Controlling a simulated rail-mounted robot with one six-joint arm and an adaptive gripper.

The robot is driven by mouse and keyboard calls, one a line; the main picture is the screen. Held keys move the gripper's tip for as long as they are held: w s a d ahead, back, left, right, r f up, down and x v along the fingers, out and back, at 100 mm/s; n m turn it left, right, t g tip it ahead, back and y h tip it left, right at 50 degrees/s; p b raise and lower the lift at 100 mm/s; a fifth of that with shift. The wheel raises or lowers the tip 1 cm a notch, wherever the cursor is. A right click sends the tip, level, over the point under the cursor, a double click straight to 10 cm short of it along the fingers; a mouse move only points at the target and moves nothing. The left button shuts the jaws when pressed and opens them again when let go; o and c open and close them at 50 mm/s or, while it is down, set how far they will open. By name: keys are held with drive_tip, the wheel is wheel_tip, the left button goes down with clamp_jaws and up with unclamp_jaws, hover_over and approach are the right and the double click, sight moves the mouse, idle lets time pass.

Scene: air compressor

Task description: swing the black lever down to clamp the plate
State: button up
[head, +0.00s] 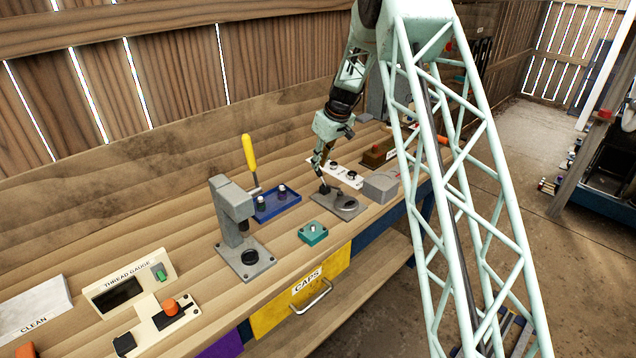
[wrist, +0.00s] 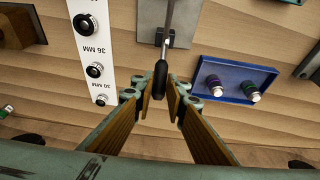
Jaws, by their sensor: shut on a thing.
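The black lever (wrist: 160,80) has a black rounded grip on a thin grey metal arm. In the wrist view it stands between the fingertips of my gripper (wrist: 161,88), which is shut on it. The lever's arm runs up the picture to a grey clamp fixture (wrist: 152,52), only partly in view. In the head view, my gripper (head: 321,165) is over the left end of the grey fixture (head: 333,205) on the bench. A round dark part (head: 347,203) sits at the fixture's right. I cannot tell a separate plate there.
A blue tray (wrist: 240,72) with two small capped pieces lies right of the lever in the wrist view. A white strip (wrist: 108,70) with black round pieces lies left. A teal block (head: 313,233) and a grey press (head: 232,215) stand nearby on the bench.

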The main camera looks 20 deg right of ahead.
drive_tip(key=shift+s+d, duration=0.1)
idle(0.3)
drive_tip(key=shift+s+d+r+b, duration=0.2)
drive_tip(key=shift+s+r+b, duration=0.2)
drive_tip(key=shift+s+b, duration=0.05)
drive_tip(key=shift+r+b, duration=0.1)
drive_tip(key=shift+b, duration=0.3)
idle(0.3)
drive_tip(key=o, duration=1)
drive_tip(key=shift+s, duration=0.1)
drive_tip(key=shift+c, duration=0.2)
drive_tip(key=shift+r, duration=0.15)
drive_tip(key=v, duration=0.6)
drive_tip(key=shift+s+r, duration=0.2)
drive_tip(key=shift+r, duration=0.15)
drive_tip(key=shift+d, duration=0.15)
drive_tip(key=v, duration=1.2)
